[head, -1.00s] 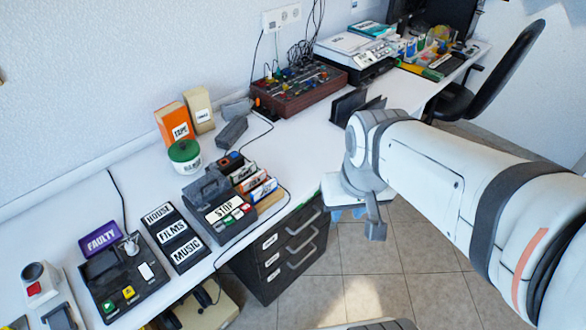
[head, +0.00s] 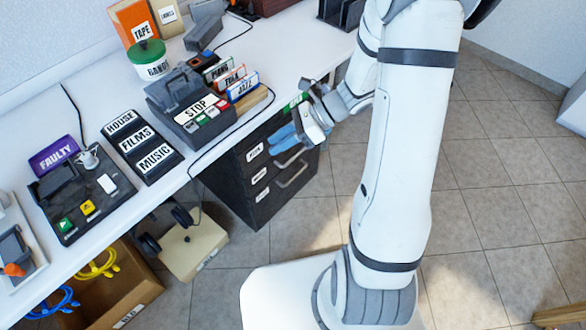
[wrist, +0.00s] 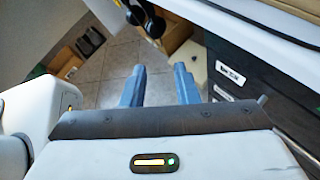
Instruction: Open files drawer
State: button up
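A dark drawer cabinet (head: 238,186) stands under the desk, with stacked drawers, pale labels and bar handles. The drawers look shut. The top label (head: 255,151) is too small to read surely; a label (wrist: 230,74) also shows, tilted, on the cabinet front in the wrist view. My gripper (head: 284,137) is in front of the cabinet's upper part and covers some of the top drawer. In the wrist view my gripper's two blue fingers (wrist: 159,88) are apart with nothing between them, pointing past the cabinet front on their right. A lower handle (head: 293,175) is uncovered.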

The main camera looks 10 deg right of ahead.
jog(key=w+d+f+m+t+y+b, duration=0.1)
jog(key=w+d+f+m+t+b, duration=0.2)
jog(key=f+m, duration=0.55)
jog(key=w+d+f+m+t+y+b, duration=0.1)
jog(key=w+f+m+t+b, duration=0.35)
jog(key=f, duration=0.75)
jog(key=m+t+h+b, duration=0.5)
jog(key=m+t+b, duration=0.1)
jog(key=m, duration=0.7)
send_near(296, 175)
jog(key=w+a+f, duration=0.2)
jog(key=w, duration=0.1)
jog(key=x, duration=0.2)
jog(key=b+x, duration=0.1)
jog(key=x, duration=0.1)
jog(key=b+x, duration=0.1)
jog(key=x, duration=0.1)
jog(key=shift+w+a+r, duration=0.1)
jog(key=shift+a+r, duration=0.1)
jog(key=shift+r, duration=0.05)
jog(key=shift+c, duration=0.3)
grip_shut()
